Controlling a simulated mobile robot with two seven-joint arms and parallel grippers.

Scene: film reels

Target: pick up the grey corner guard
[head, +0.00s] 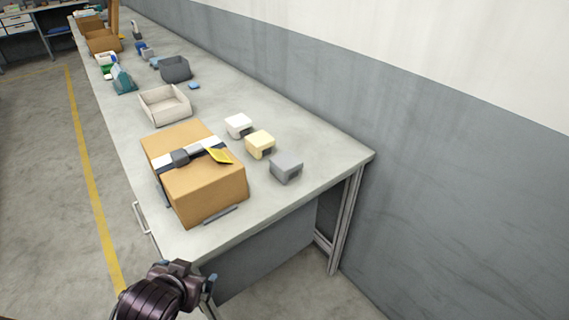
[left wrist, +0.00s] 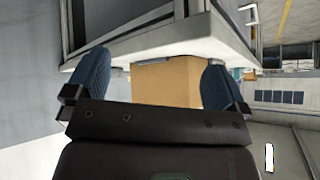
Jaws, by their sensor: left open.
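The grey corner guard (head: 286,167) sits on the workbench near its right front corner. It is a small block with a dark notch, the nearest of a row with a cream block (head: 260,144) and a white block (head: 238,126). My left gripper (head: 200,285) is at the bottom of the head view, off the bench's near end and well apart from the guard. In the left wrist view its two blue fingers (left wrist: 155,88) are spread with nothing held between them. The guard cannot be made out in that view. My right gripper is not in view.
A taped cardboard box (head: 205,190) stands left of the guard and also shows in the left wrist view (left wrist: 165,84). A beige tray (head: 166,104) and a dark grey bin (head: 175,69) stand farther back. A wall runs along the right. Bench surface right of the guard is clear.

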